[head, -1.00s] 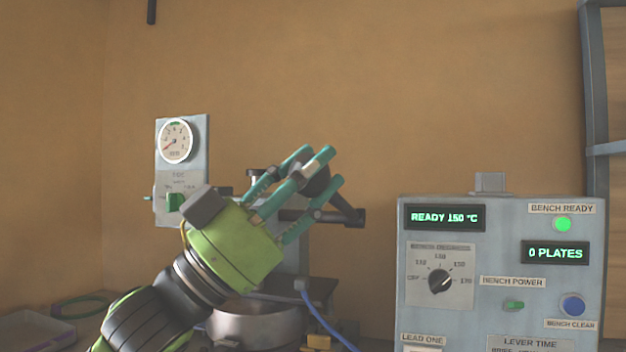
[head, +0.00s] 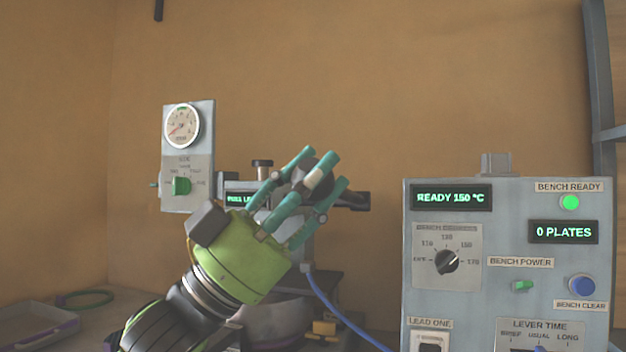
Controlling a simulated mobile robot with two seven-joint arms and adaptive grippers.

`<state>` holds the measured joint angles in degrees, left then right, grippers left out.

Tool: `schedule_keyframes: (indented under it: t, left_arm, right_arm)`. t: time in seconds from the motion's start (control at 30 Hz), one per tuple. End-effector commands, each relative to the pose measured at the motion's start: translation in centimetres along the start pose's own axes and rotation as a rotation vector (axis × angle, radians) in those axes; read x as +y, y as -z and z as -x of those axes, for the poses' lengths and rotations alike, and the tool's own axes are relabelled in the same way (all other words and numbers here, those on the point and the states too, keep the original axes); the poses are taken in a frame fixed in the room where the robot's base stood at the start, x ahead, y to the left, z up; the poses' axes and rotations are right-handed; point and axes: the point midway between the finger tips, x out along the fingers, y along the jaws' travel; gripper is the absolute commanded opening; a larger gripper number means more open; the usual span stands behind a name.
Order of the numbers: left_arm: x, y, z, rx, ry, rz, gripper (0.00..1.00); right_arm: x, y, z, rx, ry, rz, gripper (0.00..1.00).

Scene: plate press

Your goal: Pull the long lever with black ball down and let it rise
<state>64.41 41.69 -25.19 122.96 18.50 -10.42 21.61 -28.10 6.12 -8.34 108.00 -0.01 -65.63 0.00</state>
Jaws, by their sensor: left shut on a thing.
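My left gripper (head: 318,174) is shut on the black ball (head: 325,164) of the long lever, in the middle of the head view. Its teal fingers wrap the ball and hide part of it. The lever's rod is mostly hidden behind the fingers, so its angle is hard to tell. The grey press (head: 262,178) stands behind my gripper, with a small green-lit display (head: 239,198) partly covered by a finger. My right gripper is not in view.
A grey control box (head: 506,262) at the right reads READY 150 °C and 0 PLATES, with a green lamp lit. A gauge panel (head: 188,150) is at the left. A blue cable (head: 337,318) runs below the gripper. A tray (head: 38,328) lies at lower left.

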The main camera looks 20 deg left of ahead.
Motion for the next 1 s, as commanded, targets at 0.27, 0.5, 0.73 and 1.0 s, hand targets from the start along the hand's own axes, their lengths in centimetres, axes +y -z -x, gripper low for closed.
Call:
schedule_keyframes:
  t: [0.27,0.5,0.73,1.0]
  left_arm:
    - [-0.2,0.3,-0.1,0.006,0.004,-0.009,0.65]
    - [-0.2,0.2,-0.1,0.004,0.004,-0.007,0.65]
    - [-0.2,0.0,1.1,0.000,0.004,-0.005,0.65]
    - [-0.1,-0.1,5.4,-0.004,0.003,-0.005,0.65]
  right_arm:
    - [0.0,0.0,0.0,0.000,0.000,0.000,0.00]
    - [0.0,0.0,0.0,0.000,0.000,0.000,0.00]
    - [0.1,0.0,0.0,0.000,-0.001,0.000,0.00]
    - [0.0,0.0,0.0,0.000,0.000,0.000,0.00]
